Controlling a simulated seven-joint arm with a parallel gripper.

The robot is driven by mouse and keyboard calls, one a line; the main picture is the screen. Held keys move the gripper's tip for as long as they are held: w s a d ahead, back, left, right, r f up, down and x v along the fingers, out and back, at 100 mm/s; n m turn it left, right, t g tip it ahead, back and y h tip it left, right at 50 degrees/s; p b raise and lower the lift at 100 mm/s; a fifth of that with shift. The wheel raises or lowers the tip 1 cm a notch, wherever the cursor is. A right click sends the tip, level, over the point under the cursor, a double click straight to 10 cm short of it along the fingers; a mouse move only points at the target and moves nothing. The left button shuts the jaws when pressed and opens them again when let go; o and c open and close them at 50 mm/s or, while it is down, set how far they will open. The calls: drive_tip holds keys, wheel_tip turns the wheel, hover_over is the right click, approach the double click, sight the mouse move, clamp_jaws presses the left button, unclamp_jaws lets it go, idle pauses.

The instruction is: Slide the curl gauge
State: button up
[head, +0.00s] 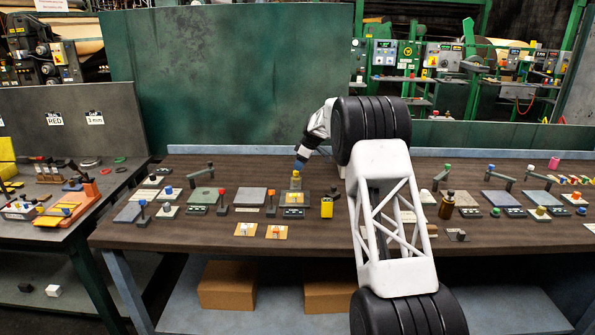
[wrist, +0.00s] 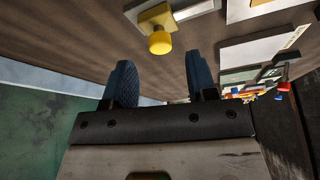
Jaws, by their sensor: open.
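No label marks the curl gauge, so I cannot tell for sure which device it is. My gripper (head: 299,165) has blue fingers and is low over the back middle of the brown workbench (head: 330,237). It is right by a small stand with a yellow block (head: 294,198) on a dark base. In the wrist view the fingers (wrist: 162,78) are spread apart with nothing between them. Beyond the fingertips, a yellow knob (wrist: 160,43) on a yellowish square base sits on a pale plate. The knob is apart from both fingers.
Grey plates, levers and knobs crowd the bench on both sides. A yellow canister (head: 327,207) stands right of the stand. A brown bottle (head: 447,205) stands right of my arm. The bench's front middle looks clear, partly hidden by my arm.

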sight(296, 178)
drive_tip(key=shift+x, duration=1.8)
drive_tip(key=shift+c, duration=0.4)
clamp_jaws()
